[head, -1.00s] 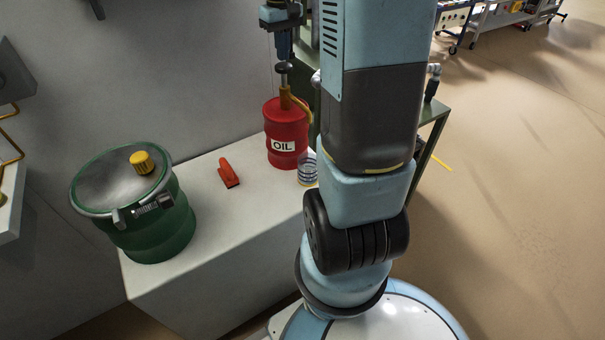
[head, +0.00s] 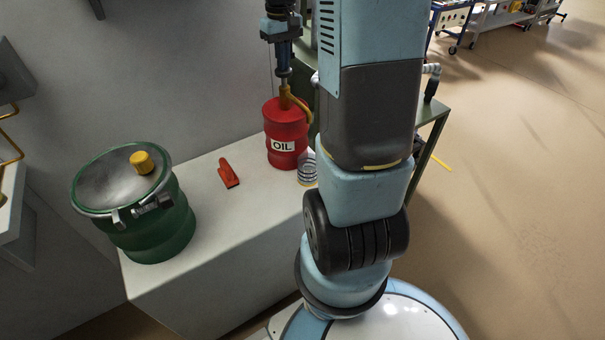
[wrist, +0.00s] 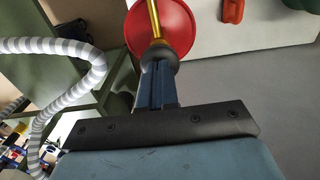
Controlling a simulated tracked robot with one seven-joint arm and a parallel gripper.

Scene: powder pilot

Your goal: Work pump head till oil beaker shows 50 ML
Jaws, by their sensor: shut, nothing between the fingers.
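The red oil drum (head: 286,143) with its "OIL" label stands at the back of the grey bench; its red top also shows in the wrist view (wrist: 181,30). The dark pump head (wrist: 160,51) sits directly at my fingertips. My gripper (head: 284,74) points down onto it from above, fingers shut with nothing between them. In the head view my gripper mostly hides the pump head. A yellow spout (head: 296,100) curves from the pump toward the beaker. The clear oil beaker (head: 307,172) stands right of the drum, partly behind my arm; its level is too small to read.
A red tool-like object (head: 228,174) lies between the drums. A grey ribbed hose (wrist: 85,80) loops at left in the wrist view. A wall is close behind the bench (head: 215,245).

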